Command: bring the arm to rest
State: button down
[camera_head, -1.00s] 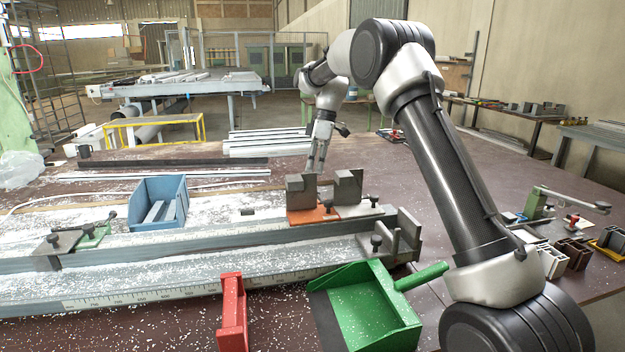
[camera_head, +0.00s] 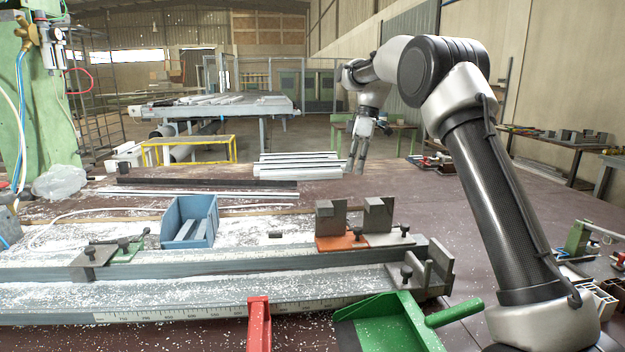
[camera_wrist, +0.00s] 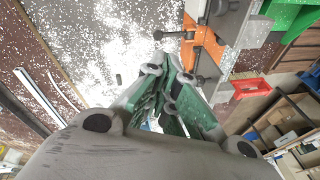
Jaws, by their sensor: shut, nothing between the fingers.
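The clamp with an orange base (camera_head: 340,243) and two grey blocks stands on the bench rail, apart from the gripper. The orange base also shows in the wrist view (camera_wrist: 208,42).
A blue bin (camera_head: 190,222) stands on the chip-covered bench. A green dustpan (camera_head: 390,325) and a red part (camera_head: 259,322) lie at the front. White profiles (camera_head: 298,165) lie at the back. A green toggle clamp (camera_head: 578,238) is at the right. The table right of the blocks is mostly clear.

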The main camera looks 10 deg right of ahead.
jog(key=s+d+r+m+t, duration=0.1)
jog(key=s+d+r+m, duration=0.2)
jog(key=s, duration=0.5)
jog(key=s+d+r+m+t+h, duration=0.1)
jog(key=s+d+r+m, duration=0.15)
jog(key=s, duration=0.45)
jog(key=s+d+r+m+t, duration=0.1)
jog(key=s+d+r+m, duration=0.2)
jog(key=s, duration=0.5)
jog(key=s+d+f+m+t, duration=0.1)
jog(key=s+f, duration=0.3)
jog(key=s, duration=0.6)
jog(key=s+d+f+m+t+h, duration=0.1)
jog(key=s+d+f+m, duration=0.2)
jog(key=s, duration=0.7)
jog(key=shift+s+d+f+m+t+h, duration=0.2)
jog(key=shift+f+m+t+h, duration=0.15)
jog(key=shift+f+m, duration=0.5)
jog(key=shift+a, duration=0.1)
